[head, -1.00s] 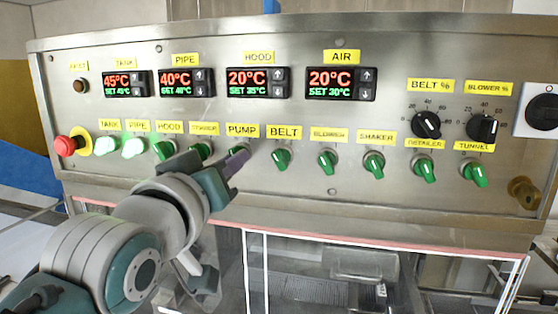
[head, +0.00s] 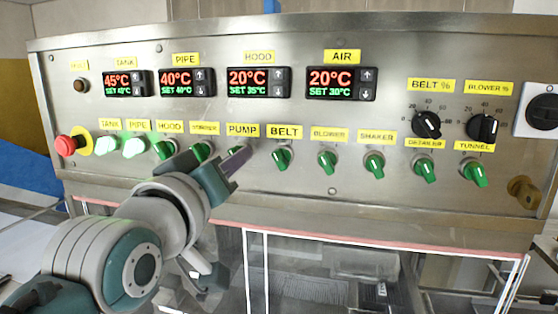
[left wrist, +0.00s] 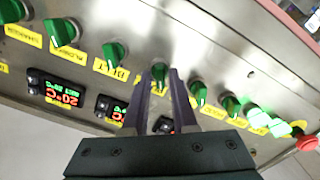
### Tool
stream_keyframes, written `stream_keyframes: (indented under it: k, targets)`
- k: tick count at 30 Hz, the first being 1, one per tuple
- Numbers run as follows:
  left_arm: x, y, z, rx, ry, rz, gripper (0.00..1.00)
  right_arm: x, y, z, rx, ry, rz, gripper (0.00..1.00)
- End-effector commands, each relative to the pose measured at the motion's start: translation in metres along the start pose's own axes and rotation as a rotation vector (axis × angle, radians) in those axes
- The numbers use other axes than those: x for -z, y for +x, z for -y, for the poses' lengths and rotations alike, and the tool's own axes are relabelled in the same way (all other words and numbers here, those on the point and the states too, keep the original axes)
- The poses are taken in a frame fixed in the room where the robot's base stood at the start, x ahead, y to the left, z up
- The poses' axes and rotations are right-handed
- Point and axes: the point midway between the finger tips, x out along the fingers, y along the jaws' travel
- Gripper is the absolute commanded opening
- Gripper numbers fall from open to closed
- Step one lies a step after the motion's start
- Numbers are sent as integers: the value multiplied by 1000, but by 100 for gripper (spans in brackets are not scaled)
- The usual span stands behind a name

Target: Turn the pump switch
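The pump switch is a green knob under the yellow PUMP label (head: 242,130) on the steel panel. In the head view my left gripper (head: 238,160) covers it. In the left wrist view, which shows the panel upside down, the green pump knob (left wrist: 160,73) sits between the two dark fingertips of my left gripper (left wrist: 161,78). The fingers are apart, one on each side of the knob; whether they touch it is unclear. My right gripper is in neither view.
The belt knob (head: 282,159) is close on the right and the knob left of the pump (head: 202,151) is close on the other side. The tank (head: 107,147) and pipe (head: 133,148) switches are lit. A red emergency button (head: 66,145) is at far left.

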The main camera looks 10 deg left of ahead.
Motion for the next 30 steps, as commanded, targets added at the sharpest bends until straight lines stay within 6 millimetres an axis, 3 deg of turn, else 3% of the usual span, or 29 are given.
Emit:
stream_keyframes:
  k: [5,15,30]
  targets:
    - [0,0,0,0,2,0,45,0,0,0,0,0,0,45]
    - [-1,-5,1,0,3,-1,45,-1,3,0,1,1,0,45]
    - [-3,-81,2,0,1,0,45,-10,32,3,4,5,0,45]
